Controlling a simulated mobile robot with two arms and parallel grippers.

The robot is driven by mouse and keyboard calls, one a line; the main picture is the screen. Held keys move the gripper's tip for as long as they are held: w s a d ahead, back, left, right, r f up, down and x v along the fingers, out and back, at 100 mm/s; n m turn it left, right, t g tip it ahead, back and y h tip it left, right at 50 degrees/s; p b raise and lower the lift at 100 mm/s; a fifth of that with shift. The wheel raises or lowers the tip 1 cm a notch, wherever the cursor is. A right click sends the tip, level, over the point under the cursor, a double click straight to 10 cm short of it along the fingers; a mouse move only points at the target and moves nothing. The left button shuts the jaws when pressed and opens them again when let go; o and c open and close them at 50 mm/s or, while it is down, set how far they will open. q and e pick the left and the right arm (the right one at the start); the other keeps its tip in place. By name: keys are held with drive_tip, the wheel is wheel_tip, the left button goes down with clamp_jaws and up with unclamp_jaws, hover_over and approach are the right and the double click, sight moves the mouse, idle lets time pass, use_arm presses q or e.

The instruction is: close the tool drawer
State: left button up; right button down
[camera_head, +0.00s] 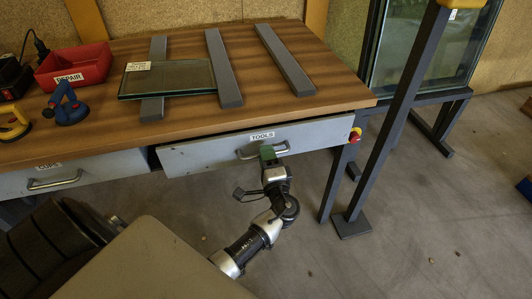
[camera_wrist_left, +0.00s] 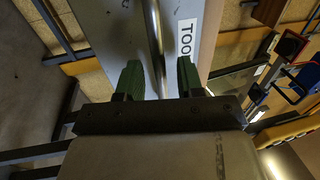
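The tool drawer (camera_head: 215,154), grey with a "TOOLS" label (camera_head: 262,135), sits under the wooden bench top. Its front stands a little out from the bench, with a dark gap at its left end, so it appears slightly open. Its metal bar handle (camera_head: 250,154) also shows in the left wrist view (camera_wrist_left: 154,35). My left gripper (camera_head: 267,152) is at the handle. In the wrist view its green fingers (camera_wrist_left: 159,78) are apart, with the bar running between them and space visible on both sides. Contact with the drawer front cannot be told. My right gripper is not in view.
A second drawer (camera_head: 70,175) is to the left. The bench top (camera_head: 290,115) carries a glass pane (camera_head: 168,78) on grey bars, a red bin (camera_head: 75,68) and suction cups. A red-yellow button (camera_head: 355,135) and a grey post (camera_head: 395,110) stand right of the drawer.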

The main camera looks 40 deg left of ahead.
sight(262, 143)
use_arm(q)
drive_tip(key=shift+w+a+r, duration=0.1)
drive_tip(key=shift+w+a, duration=0.25)
drive_tip(key=shift+a, duration=0.1)
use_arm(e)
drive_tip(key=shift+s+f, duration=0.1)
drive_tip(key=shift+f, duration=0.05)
use_arm(q)
clamp_jaws()
